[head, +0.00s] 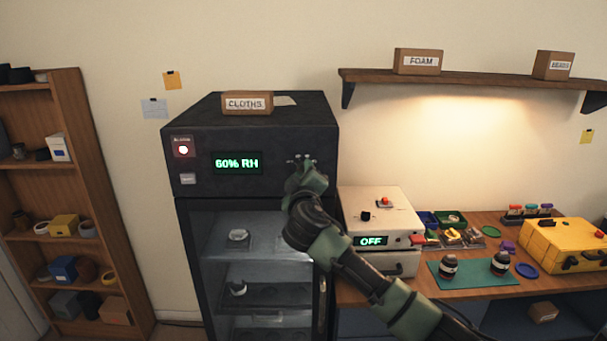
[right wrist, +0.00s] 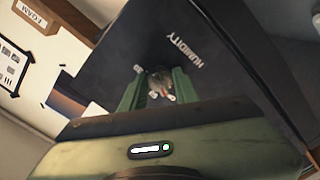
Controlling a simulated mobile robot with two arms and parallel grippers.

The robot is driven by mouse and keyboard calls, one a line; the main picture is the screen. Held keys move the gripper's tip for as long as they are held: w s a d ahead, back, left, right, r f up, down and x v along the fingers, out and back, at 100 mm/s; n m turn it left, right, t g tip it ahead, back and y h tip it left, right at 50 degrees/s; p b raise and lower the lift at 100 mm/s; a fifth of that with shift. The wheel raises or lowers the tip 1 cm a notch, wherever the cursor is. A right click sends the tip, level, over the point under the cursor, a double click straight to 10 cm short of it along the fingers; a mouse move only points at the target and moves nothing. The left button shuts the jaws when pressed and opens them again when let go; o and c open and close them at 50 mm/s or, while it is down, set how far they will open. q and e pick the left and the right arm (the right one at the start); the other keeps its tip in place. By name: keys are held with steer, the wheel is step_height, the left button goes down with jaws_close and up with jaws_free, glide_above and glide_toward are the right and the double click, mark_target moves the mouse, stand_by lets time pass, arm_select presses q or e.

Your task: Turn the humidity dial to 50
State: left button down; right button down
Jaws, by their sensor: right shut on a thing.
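The dark cabinet (head: 258,120) has a green display (head: 237,162) on its front that reads 60% RH. My right gripper (head: 302,170) is at the right part of the cabinet's front panel, below a few small pale marks. In the right wrist view, its green fingers (right wrist: 158,92) are shut on the humidity dial (right wrist: 160,82), under the printed word HUMIDITY. The dial is mostly hidden by the fingers, and its pointer setting cannot be read. My left gripper is not in view.
A white box (head: 385,212) with an OFF display stands right of the cabinet, close to my right arm. The workbench (head: 480,299) holds bottles and a yellow case (head: 570,245). A wooden shelf unit (head: 85,170) stands left.

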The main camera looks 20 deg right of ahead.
steer(key=m+b, duration=0.4)
steer(key=b, duration=0.1)
steer(key=m+b, duration=0.1)
steer(key=b, duration=0.2)
steer(key=shift+a+f+m, duration=0.15)
steer(key=shift+f+m, duration=0.15)
steer(key=shift+m, duration=0.1)
steer(key=shift+r+m+b, duration=0.15)
steer(key=shift+m+b, duration=1.05)
steer(key=shift+m, duration=0.2)
steer(key=shift+r, duration=0.1)
steer(key=c, duration=1.1)
jaws_free()
steer(key=shift+o, duration=0.2)
